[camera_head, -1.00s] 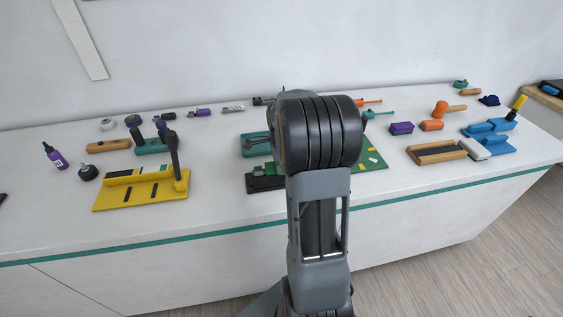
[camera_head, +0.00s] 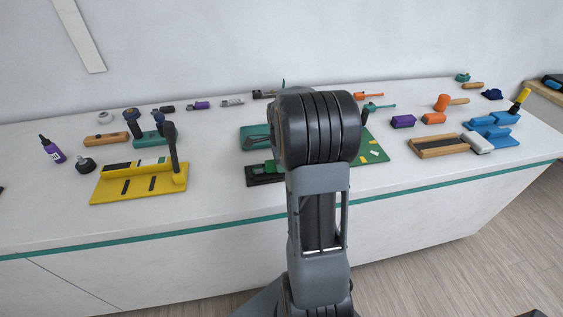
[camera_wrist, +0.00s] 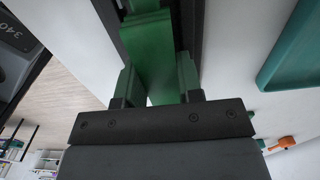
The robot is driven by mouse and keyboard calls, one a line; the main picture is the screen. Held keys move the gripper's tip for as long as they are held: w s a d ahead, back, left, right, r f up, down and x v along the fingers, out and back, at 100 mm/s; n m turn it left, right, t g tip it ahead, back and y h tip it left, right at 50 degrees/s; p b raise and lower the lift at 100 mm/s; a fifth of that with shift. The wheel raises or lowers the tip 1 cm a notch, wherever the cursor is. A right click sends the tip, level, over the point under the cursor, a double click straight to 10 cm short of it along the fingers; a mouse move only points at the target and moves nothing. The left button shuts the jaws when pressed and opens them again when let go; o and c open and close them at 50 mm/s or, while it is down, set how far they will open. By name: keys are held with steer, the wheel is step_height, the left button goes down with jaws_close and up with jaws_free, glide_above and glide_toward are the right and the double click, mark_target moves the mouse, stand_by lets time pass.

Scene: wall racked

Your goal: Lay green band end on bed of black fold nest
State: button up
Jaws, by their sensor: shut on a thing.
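The black fold nest (camera_head: 262,180) lies near the front of the bench, left of my arm, and its right part is hidden behind the arm. The green band (camera_head: 262,168) shows as a small green strip over it. In the wrist view the green band (camera_wrist: 152,62) runs away from my gripper (camera_wrist: 155,84), between dark walls of the nest (camera_wrist: 107,14). My gripper is shut on the band, with a finger on each side. In the head view my arm hides the gripper. I cannot tell whether the band's end touches the nest's bed.
A teal block (camera_head: 254,136) stands behind the nest and a green board (camera_head: 372,150) lies right of my arm. A yellow fixture (camera_head: 140,188) with an upright dark lever is at left. Bare bench lies between the yellow fixture and nest.

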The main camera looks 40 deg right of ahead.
steer(key=shift+f, duration=0.4)
steer(key=o, duration=1.1)
steer(key=shift+c, duration=0.2)
step_height(320, 180, up, 14)
steer(key=shift+b, duration=0.3)
